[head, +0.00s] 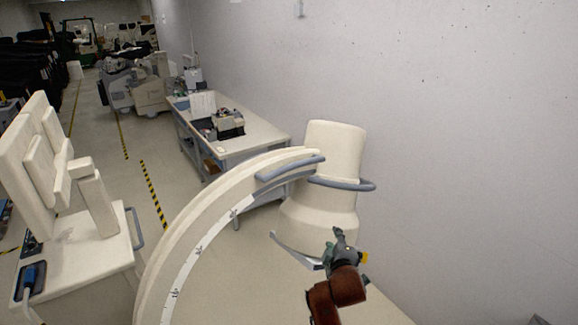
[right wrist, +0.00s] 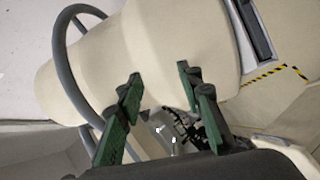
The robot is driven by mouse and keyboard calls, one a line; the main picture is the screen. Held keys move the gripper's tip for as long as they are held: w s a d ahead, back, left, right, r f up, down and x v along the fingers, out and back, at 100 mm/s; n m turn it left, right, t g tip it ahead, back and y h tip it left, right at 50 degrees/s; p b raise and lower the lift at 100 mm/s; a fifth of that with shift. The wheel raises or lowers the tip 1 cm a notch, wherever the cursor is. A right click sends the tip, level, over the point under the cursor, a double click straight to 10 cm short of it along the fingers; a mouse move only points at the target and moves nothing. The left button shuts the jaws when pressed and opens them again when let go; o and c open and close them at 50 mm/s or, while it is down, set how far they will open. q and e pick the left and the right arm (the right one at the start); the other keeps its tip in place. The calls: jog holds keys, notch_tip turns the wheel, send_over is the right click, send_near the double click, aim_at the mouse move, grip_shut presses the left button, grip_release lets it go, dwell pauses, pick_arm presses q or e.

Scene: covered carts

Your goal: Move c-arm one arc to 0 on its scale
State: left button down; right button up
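The c-arm's cream arc (head: 185,240) curves from the bottom of the head view up to the right. A white scale strip (head: 190,262) with dark marks runs along its inner side; the numbers are too small to read surely. A grey-blue bar handle (head: 290,168) sits near the arc's upper end. A cream cylindrical head (head: 325,200) with a grey ring handle (head: 345,184) is at that end. My right gripper (head: 338,238) is in front of the cylinder's lower part. In the right wrist view its green fingers (right wrist: 163,95) are apart, with nothing held between them. My left gripper is not in view.
A cream cart (head: 85,255) with upright panels and a side handle stands at the left. A workbench (head: 255,132) with equipment stands behind the arc. A plain wall (head: 450,130) fills the right. A floor aisle with yellow-black tape (head: 152,190) runs back at the left.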

aim_at(289, 168)
jog(key=w+a+r+n+t+y, duration=0.1)
jog(key=w+a+r+n+t, duration=0.15)
jog(key=a+r, duration=0.6)
jog(key=w+a+r+n+t+y, duration=0.1)
jog(key=a+r+n, duration=0.4)
jog(key=r, duration=0.7)
jog(key=shift+m, duration=0.65)
jog(key=shift+w+a+r+p, duration=0.1)
jog(key=shift+w+a+p, duration=0.3)
jog(key=shift+w, duration=0.85)
jog(key=shift+w+a+p, duration=0.15)
jog(key=shift+w+p, duration=0.4)
jog(key=shift+w, duration=0.7)
jog(key=shift+w+a+r+p, duration=0.1)
jog(key=shift+w+a+p, duration=0.3)
jog(key=shift+w, duration=0.85)
jog(key=shift+d+f, duration=0.1)
jog(key=shift+d, duration=0.05)
grip_shut()
